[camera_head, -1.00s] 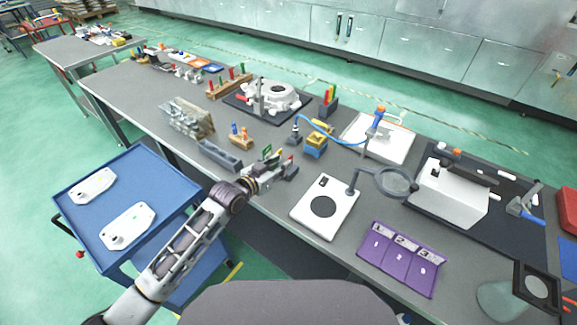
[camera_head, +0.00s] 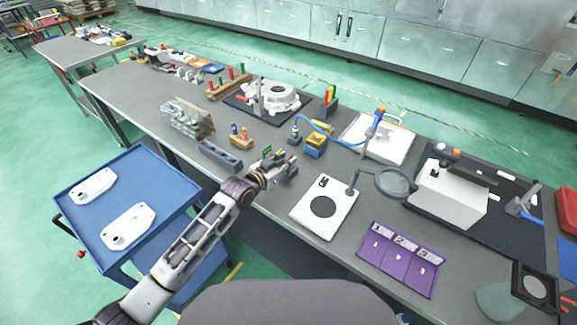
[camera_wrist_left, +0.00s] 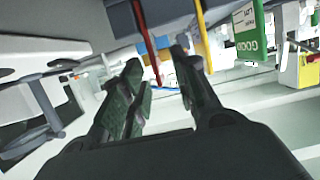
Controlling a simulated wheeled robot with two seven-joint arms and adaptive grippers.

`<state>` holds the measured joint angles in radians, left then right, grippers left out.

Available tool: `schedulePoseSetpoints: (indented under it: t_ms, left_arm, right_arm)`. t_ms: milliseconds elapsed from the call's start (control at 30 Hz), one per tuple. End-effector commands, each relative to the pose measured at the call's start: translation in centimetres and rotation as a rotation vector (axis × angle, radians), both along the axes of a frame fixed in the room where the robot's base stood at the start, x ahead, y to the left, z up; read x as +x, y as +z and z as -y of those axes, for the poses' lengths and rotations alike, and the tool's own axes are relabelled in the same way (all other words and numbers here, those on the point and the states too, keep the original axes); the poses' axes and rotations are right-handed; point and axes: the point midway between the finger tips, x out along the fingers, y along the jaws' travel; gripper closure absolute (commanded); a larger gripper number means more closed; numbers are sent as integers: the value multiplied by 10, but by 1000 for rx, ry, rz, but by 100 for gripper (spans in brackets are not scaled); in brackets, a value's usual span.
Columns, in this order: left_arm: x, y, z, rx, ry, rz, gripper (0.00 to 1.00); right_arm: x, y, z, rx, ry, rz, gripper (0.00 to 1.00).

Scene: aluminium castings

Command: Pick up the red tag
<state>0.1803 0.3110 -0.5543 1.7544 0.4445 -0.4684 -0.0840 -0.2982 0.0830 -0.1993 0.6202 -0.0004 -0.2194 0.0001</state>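The red tag (camera_wrist_left: 147,38) shows in the left wrist view as a thin strip seen nearly edge-on, at the upper middle. One end is at a grey holder (camera_wrist_left: 172,18), and the other reaches toward the gap between my left gripper's fingers. My left gripper (camera_wrist_left: 160,78) is open, with the strip between its fingertips in the picture; I cannot tell how deep it is or whether they touch. In the head view my left gripper (camera_head: 282,166) is at the tag holder near the bench's front edge and largely hides it. My right gripper is not in view.
A yellow tag (camera_wrist_left: 201,36) and a green GOOD tag (camera_wrist_left: 248,28) are close to the right finger in the wrist view. In the head view, a grey slotted block (camera_head: 220,156) lies left of the gripper and a white plate (camera_head: 323,207) lies right.

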Motion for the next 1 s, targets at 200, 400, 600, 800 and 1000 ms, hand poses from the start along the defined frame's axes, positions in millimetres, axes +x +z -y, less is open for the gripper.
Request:
schedulePoseSetpoints:
  t_ms: [200, 400, 600, 800, 1000]
  left_arm:
    - [14, -4, 10, 0, 1, 1, 71]
    - [18, -6, 13, -1, 0, 1, 71]
    - [18, -7, 14, -1, 0, 1, 71]
    - [18, -7, 13, -1, 0, 1, 71]
    - [18, -7, 13, 0, 1, 1, 90]
  right_arm:
    - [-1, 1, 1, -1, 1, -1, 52]
    - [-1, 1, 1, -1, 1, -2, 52]
    - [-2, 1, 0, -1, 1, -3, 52]
    - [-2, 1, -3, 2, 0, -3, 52]
    - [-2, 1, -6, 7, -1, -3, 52]
